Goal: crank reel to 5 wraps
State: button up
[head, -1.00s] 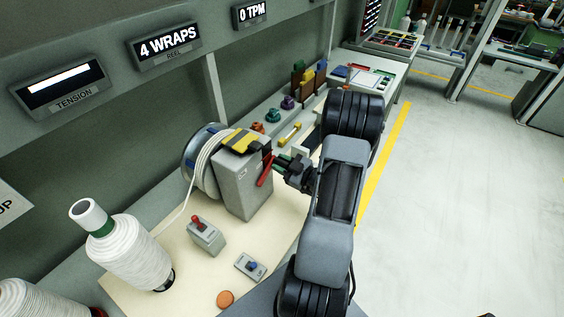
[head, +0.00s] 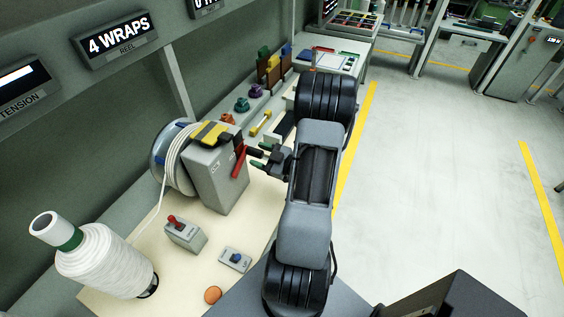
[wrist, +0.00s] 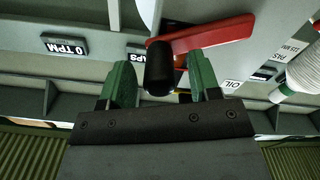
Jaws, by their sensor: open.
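The reel (head: 175,158) with white cord wound on it stands behind a grey housing (head: 218,178) on the cream worktop. The red crank arm (head: 238,160) is on the housing's right side; in the wrist view the red arm (wrist: 205,38) carries a black handle (wrist: 159,70). My gripper (head: 262,157) is beside the crank. In the wrist view my gripper (wrist: 163,85) has its green-padded fingers apart on either side of the black handle, with gaps visible. The reel display (head: 117,40) reads 4 WRAPS.
A white cord spool (head: 105,262) stands at the front left, its cord running to the reel. A red-lever box (head: 185,234), a small blue-switch box (head: 235,259) and an orange disc (head: 213,295) are on the worktop. Open floor lies to the right.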

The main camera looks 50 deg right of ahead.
jog(key=b+v, duration=0.1)
jog(key=v, duration=1)
jog(key=shift+s, duration=0.2)
jog(key=shift+d, duration=0.1)
jog(key=shift+c, duration=0.3)
